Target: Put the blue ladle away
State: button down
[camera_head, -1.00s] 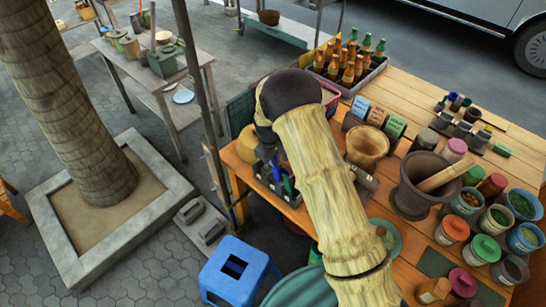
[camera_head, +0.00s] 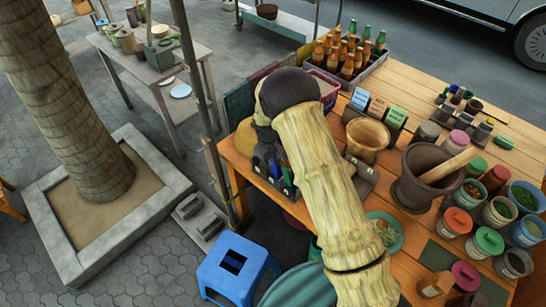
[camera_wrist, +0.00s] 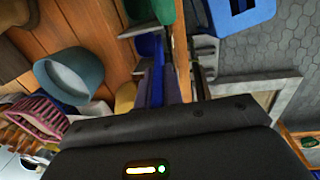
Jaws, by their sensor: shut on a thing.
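My gripper (camera_wrist: 172,72) is shut on the blue ladle (camera_wrist: 157,82), which shows in the wrist view as a narrow blue strip between the fingers. The ladle's full length and its bowl end cannot be made out. In the head view my arm covers much of the area around the gripper. Blue and green pieces show against dark grey parts beside the arm, at the table's left edge. I cannot tell there which piece is the ladle.
The wooden table (camera_head: 480,95) holds a dark mortar (camera_head: 410,190) with a pestle, a wooden mortar (camera_head: 367,140), several spice pots and a bottle crate (camera_head: 372,66). A blue stool (camera_head: 237,265) stands on the paving at the table's left. A teal cup (camera_wrist: 70,75) is near my gripper.

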jog(key=c, duration=1.5)
grip_release()
jog(key=shift+a, duration=0.1)
jog(key=shift+o, duration=0.2)
jog(key=shift+r, duration=0.1)
notch_tip(320, 180, up, 17)
jog(key=s+a+b, duration=0.1)
jog(key=s+b, duration=0.1)
jog(key=b, duration=0.2)
jog(key=shift+a, duration=0.25)
jog(key=shift+d, duration=0.15)
jog(key=s+d+m+t+y, duration=0.1)
jog(key=s+d+m, duration=0.9)
jog(key=s+d, duration=1.1)
jog(key=shift+s+d, duration=0.3)
jog(key=shift+s, duration=0.05)
